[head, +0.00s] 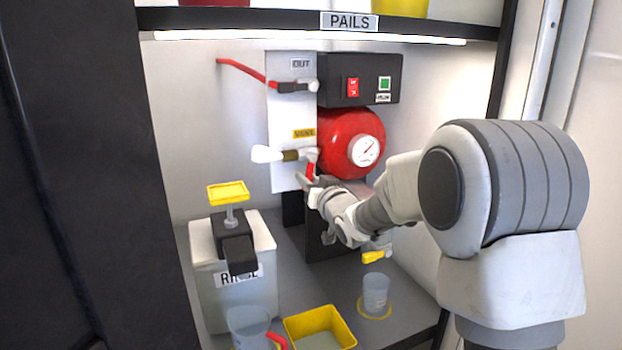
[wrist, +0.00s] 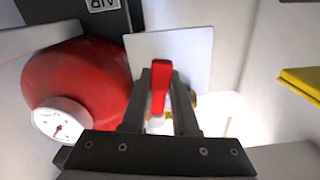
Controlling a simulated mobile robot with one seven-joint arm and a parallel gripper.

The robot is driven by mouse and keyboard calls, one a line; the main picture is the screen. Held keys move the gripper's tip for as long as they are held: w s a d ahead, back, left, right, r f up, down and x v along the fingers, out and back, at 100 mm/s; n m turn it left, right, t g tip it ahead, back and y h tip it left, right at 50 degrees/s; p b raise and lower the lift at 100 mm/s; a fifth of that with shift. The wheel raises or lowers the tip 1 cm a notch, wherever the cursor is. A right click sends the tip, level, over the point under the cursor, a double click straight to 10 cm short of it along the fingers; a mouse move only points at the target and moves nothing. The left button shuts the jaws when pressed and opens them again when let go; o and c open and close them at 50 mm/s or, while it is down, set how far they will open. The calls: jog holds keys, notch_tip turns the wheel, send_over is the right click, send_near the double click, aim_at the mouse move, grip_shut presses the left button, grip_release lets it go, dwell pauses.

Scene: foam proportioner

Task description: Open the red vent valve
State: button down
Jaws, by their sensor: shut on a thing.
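The red vent valve handle (head: 310,171) hangs down from a fitting on the white panel (head: 283,122), under a yellow label. My gripper (head: 308,182) is at the handle and shut on it. In the wrist view the red handle (wrist: 160,88) stands between the two dark fingers of my gripper (wrist: 160,105). The fingers hide part of the valve body. A brass fitting with a white nozzle (head: 268,154) points left from the valve.
A red tank (head: 350,140) with a gauge (head: 364,150) is right of the panel, below a black switch box (head: 360,80). A white rinse container (head: 234,285), a clear cup (head: 375,292) and a yellow tray (head: 320,328) stand below. A shelf (head: 250,20) runs above.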

jog(key=s+a+r+m+p, duration=0.1)
jog(key=a+r+m+p, duration=0.3)
jog(key=m, duration=1.1)
jog(key=shift+s+r+p, duration=0.3)
jog(key=shift+r+p, duration=0.15)
jog(key=shift+p, duration=0.05)
jog(key=c, duration=0.7)
grip_release()
jog(key=p+v, duration=0.3)
jog(key=v, duration=1.4)
jog(key=shift+s+d, duration=0.1)
jog(key=shift+s, duration=0.1)
